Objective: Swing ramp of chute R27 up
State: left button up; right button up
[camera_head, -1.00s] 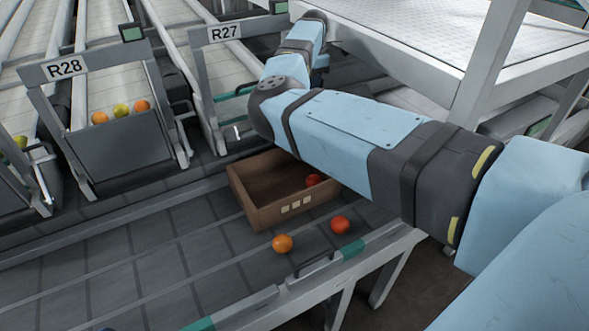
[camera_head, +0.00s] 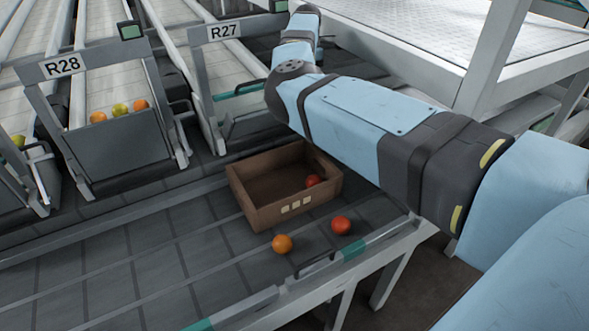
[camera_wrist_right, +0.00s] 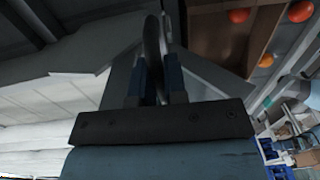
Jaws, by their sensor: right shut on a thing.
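Chute R27, with its label (camera_head: 225,32) on a grey frame, stands at the upper middle of the head view. My right arm covers much of its right side. A dark bar handle (camera_head: 252,115) shows low at its front; the ramp's surface and angle are hard to make out. In the right wrist view my right gripper (camera_wrist_right: 153,78) is shut on a dark curved bar (camera_wrist_right: 153,42), seemingly the ramp's handle. The gripper itself is hidden in the head view. My left gripper is in neither current view.
Chute R28 (camera_head: 62,67) stands to the left with its front panel (camera_head: 122,150) upright and several fruits behind it. A brown crate (camera_head: 262,213) with a red tomato sits on the dark conveyor. An orange tomato (camera_head: 282,243) and a red one (camera_head: 341,225) lie beside it. A white platform is at upper right.

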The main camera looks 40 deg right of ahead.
jog(key=w+b, duration=0.2)
jog(key=shift+w+d+r, duration=0.1)
jog(key=shift+w+d, duration=0.25)
jog(key=shift+w, duration=0.05)
jog(key=shift+w+a+p, duration=0.15)
jog(key=shift+a+p, duration=0.1)
jog(key=shift+p, duration=0.1)
